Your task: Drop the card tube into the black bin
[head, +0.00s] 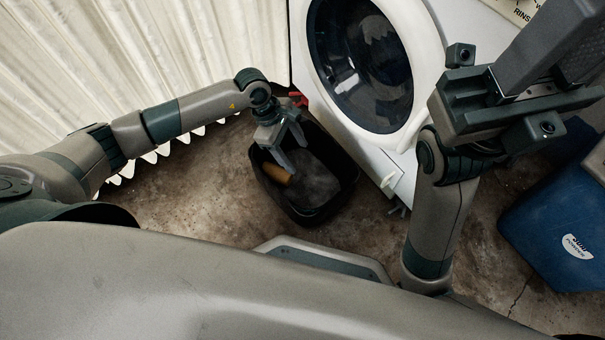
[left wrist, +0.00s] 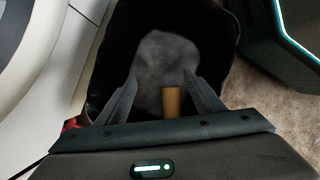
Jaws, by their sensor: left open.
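The black bin (head: 335,205) stands on the floor in front of the washing machine, and its inside fills much of the left wrist view (left wrist: 105,55). My left gripper (head: 289,148) is over the bin with its fingers apart; it also shows open in the left wrist view (left wrist: 170,88). The brown card tube (head: 277,173) lies within the bin's outline, just below the left fingers and apart from them. In the left wrist view the tube (left wrist: 172,102) shows between the spread fingers, its near end hidden. My right gripper (head: 545,50) is raised at the upper right; its fingertips are unclear.
A white washing machine (head: 400,150) with a round dark door stands behind the bin. A pale pleated curtain (head: 150,60) hangs at the left. A blue box (head: 555,230) is at the right. A small red thing (head: 298,99) is by the bin's back. Floor left of the bin is clear.

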